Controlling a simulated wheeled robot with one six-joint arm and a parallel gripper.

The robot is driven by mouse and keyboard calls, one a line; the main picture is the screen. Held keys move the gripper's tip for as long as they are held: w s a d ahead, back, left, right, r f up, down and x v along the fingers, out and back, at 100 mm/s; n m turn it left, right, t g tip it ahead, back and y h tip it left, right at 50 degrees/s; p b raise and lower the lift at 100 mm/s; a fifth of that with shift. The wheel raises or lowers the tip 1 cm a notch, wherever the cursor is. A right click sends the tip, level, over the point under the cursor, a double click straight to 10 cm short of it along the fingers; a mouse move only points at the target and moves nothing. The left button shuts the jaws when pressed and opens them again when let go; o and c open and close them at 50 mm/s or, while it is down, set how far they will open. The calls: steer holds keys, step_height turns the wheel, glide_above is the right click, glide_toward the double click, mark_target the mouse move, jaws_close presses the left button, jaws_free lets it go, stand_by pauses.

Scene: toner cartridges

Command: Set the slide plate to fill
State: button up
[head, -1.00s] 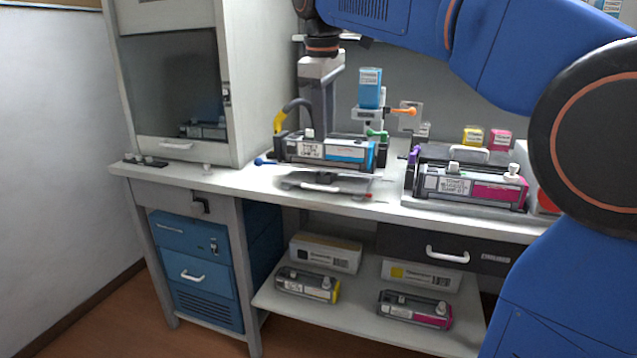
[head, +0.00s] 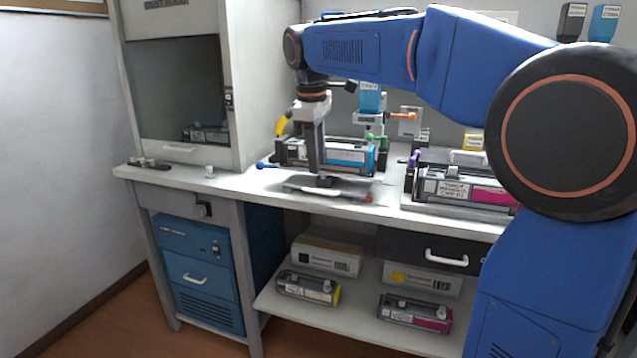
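The cyan-labelled toner cartridge (head: 349,157) sits in a dark cradle on the bench, below a bottle of cyan toner (head: 370,98). The slide plate (head: 352,194) is a flat grey piece low in front of the cradle, with a white bar handle (head: 300,189) along its front. My gripper (head: 322,183) points down in front of the cartridge, with its tips close to the plate's handle. Whether it touches the handle, and whether its fingers are open or shut, I cannot tell. It hides the middle of the cartridge.
A magenta cartridge (head: 455,188) lies in a tray at the right, partly behind my arm. A blue knob (head: 261,165) and a green knob (head: 371,138) flank the cradle. A grey cabinet (head: 240,90) stands at the left. The shelf below holds boxes and two cartridges.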

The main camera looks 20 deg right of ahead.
mark_target(319, 192)
steer(key=f, duration=0.5)
steer(key=w+f, duration=0.1)
steer(key=f, duration=0.1)
steer(key=shift+d+f, duration=0.15)
steer(key=shift+d, duration=0.25)
jaws_close()
